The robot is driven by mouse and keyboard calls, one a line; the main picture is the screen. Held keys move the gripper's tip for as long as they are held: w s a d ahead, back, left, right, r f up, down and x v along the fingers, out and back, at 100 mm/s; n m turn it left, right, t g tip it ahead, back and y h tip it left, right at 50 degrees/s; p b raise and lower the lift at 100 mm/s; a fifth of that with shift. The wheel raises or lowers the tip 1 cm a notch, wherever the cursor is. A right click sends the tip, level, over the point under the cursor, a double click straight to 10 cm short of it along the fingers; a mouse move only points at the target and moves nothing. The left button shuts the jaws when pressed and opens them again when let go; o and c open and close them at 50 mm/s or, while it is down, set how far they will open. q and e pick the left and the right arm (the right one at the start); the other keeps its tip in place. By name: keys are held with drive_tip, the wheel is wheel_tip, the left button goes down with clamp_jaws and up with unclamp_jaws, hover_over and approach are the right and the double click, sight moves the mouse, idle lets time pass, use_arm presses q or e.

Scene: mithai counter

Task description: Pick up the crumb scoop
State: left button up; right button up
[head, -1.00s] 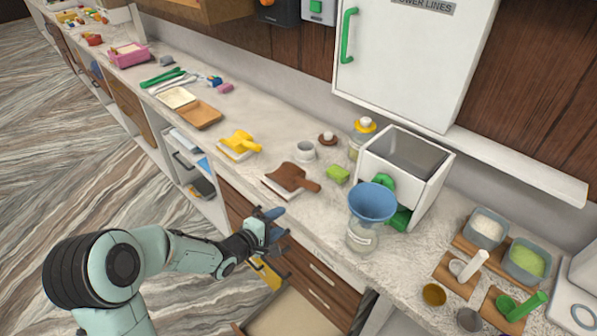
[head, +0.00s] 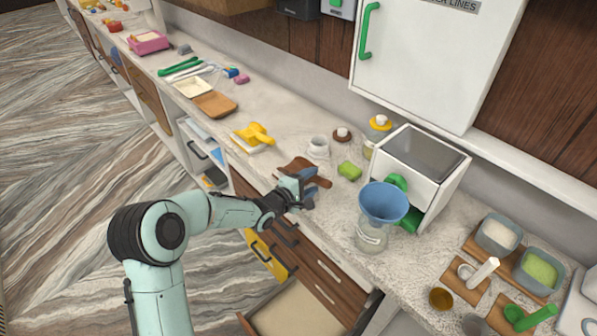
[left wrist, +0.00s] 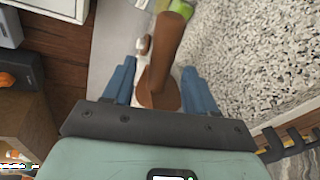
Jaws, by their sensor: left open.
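A brown scoop (head: 298,167) lies on the counter (head: 290,110) near its front edge, partly hidden by my left gripper. My left gripper (head: 308,186) is open over the brown scoop. In the left wrist view the brown scoop (left wrist: 165,48) stands between the blue fingers of the gripper (left wrist: 160,88), with its handle pointing away. I cannot tell whether the fingers touch it. My right gripper is not in view.
A white dispenser box (head: 447,180) is behind. Below the counter, a drawer (head: 300,312) stands open.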

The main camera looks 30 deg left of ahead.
use_arm(q)
drive_tip(key=x, duration=0.3)
drive_tip(key=shift+w, duration=0.1)
drive_tip(key=shift+c, duration=1.3)
drive_tip(key=c, duration=0.7)
drive_tip(key=shift+r, duration=0.1)
